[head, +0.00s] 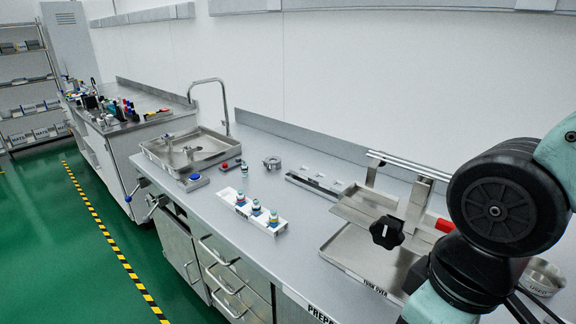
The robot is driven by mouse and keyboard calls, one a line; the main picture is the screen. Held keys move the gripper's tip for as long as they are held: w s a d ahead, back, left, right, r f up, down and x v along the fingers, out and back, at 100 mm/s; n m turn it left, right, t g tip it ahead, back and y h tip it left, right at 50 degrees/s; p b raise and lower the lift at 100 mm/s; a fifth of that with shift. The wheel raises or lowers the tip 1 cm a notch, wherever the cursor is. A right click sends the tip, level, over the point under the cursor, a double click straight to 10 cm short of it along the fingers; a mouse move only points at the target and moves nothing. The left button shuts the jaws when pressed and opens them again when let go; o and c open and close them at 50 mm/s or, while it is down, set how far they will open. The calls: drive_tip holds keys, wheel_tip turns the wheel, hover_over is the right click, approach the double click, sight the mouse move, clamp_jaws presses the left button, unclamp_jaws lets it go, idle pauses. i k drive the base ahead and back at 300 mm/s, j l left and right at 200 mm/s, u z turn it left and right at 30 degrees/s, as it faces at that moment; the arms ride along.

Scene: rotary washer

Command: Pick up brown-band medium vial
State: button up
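Three small vials with coloured bands stand upright in a white rack (279,229) on the grey counter. They are the left vial (240,198), the middle vial (256,208) and the right vial (273,217). A further small vial-like item (244,170) stands behind them, near the sink. The bands are too small to tell surely which vial is the brown-band medium one. My arm shows at the right edge, well to the right of the rack. My gripper is not in view.
A sink (150,152) with a tall tap lies left of the rack. A red button (224,166) and a metal ring (271,163) sit behind it. A steel stand with a black knob (387,232) and a tray (345,256) stand to the right. Bare counter surrounds the rack.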

sight(244, 168)
drive_tip(key=i+j+z, duration=0.3)
drive_tip(key=j+z, duration=0.3)
drive_tip(key=j, duration=0.2)
drive_tip(key=i+j+z, duration=0.1)
drive_tip(key=j+z, duration=0.25)
drive_tip(key=j, duration=0.15)
drive_tip(key=j+z, duration=0.35)
drive_tip(key=j, duration=3.6)
